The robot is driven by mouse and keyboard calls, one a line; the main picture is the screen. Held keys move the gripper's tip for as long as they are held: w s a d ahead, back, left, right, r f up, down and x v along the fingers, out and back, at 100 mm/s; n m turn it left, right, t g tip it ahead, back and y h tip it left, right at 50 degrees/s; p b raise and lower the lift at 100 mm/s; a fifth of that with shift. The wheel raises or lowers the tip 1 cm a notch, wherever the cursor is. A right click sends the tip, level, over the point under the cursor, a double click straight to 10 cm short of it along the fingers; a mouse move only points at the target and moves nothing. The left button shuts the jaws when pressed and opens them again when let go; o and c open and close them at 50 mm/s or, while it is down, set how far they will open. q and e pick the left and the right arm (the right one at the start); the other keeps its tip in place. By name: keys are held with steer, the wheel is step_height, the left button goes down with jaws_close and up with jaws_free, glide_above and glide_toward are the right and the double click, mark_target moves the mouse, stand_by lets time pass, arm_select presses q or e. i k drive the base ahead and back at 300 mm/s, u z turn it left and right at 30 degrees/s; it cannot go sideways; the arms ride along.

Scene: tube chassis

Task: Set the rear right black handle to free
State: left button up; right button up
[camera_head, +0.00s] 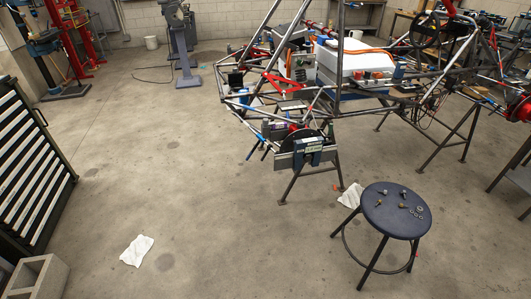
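The tube chassis (335,95) stands raised on dark stands across the upper middle and right of the head view. Its near end has a wheel hub with a grey device clamped on it (308,150). Red and blue parts and bars sit around that end. I cannot make out the rear right black handle among the small dark parts, nor its setting. Neither of my grippers is in the view.
A round blue stool (396,208) with small metal parts on it stands at the lower right. A drawer cabinet (32,160) and a concrete block (38,278) are at left. White cloths (136,250) lie on the floor. The middle floor is clear.

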mark_target(270, 145)
steer(key=u, duration=0.65)
steer(key=k, duration=0.85)
steer(key=u, duration=0.9)
steer(key=k, duration=0.4)
steer(key=u, duration=0.3)
steer(key=i, duration=2.15)
steer(key=z, duration=1.4)
steer(key=i, duration=1.1)
steer(key=z, duration=1.25)
